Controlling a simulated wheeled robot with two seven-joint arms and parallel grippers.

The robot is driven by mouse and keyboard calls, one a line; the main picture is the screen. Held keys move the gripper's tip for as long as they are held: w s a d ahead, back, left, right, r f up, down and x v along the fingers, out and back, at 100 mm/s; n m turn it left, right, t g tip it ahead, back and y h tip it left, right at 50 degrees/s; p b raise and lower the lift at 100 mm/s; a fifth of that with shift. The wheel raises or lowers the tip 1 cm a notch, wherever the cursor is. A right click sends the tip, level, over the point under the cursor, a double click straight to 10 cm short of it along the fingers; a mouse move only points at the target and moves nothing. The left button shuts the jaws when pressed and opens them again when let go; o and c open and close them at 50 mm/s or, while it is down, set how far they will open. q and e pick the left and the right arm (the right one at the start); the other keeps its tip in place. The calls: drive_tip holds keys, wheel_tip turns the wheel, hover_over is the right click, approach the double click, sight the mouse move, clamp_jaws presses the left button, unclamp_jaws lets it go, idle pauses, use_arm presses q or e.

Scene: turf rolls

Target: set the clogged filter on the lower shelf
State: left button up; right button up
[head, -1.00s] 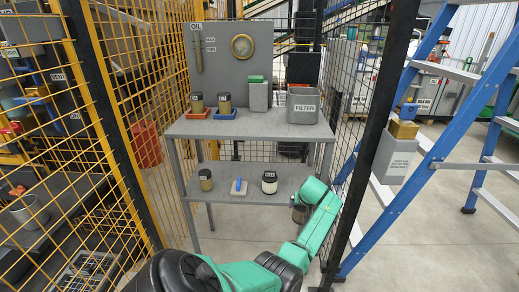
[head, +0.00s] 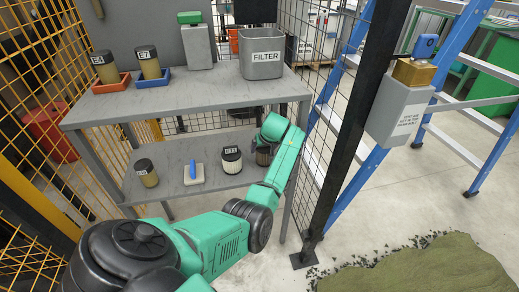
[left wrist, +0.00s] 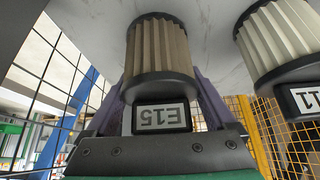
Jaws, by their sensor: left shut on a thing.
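The clogged filter, brown and pleated with a dark cap and an E15 label, shows in the left wrist view (left wrist: 160,50) and partly in the head view (head: 263,157). My left gripper (head: 267,150) is shut on it, with one finger on each side in the left wrist view (left wrist: 160,95). The filter is upright at the right end of the grey lower shelf (head: 212,180). Its far end meets or nearly meets the shelf surface; I cannot tell which. A cleaner white filter (head: 231,160) stands just left of it. My right gripper is not in view.
A brush with a blue handle (head: 193,174) and a brown filter (head: 146,173) are farther left on the lower shelf. Above, the upper shelf (head: 190,98) holds a FILTER bin (head: 262,58) and two filters in trays. A mesh panel and black post (head: 335,150) stand to the right.

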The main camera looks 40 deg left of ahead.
use_arm(q)
drive_tip(key=shift+s+d+r, duration=0.35)
drive_tip(key=shift+s+d, duration=0.05)
drive_tip(key=shift+d, duration=0.15)
drive_tip(key=shift+w+a+f, duration=0.15)
drive_tip(key=shift+f, duration=0.25)
drive_tip(key=o, duration=1.3)
drive_tip(key=shift+r, duration=0.2)
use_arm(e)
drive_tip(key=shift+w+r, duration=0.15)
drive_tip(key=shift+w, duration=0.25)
use_arm(q)
drive_tip(key=shift+r, duration=0.1)
drive_tip(key=shift+d+r, duration=0.25)
drive_tip(key=shift+r, duration=0.1)
drive_tip(key=p+v, duration=0.2)
drive_tip(key=v, duration=0.9)
drive_tip(key=shift+s+p, duration=0.25)
drive_tip(key=shift+p, duration=0.05)
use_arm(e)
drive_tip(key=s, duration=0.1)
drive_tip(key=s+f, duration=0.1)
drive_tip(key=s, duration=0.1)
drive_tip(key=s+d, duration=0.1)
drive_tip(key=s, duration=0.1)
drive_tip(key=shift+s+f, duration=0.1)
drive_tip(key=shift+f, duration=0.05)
use_arm(q)
drive_tip(key=shift+d+f, duration=0.1)
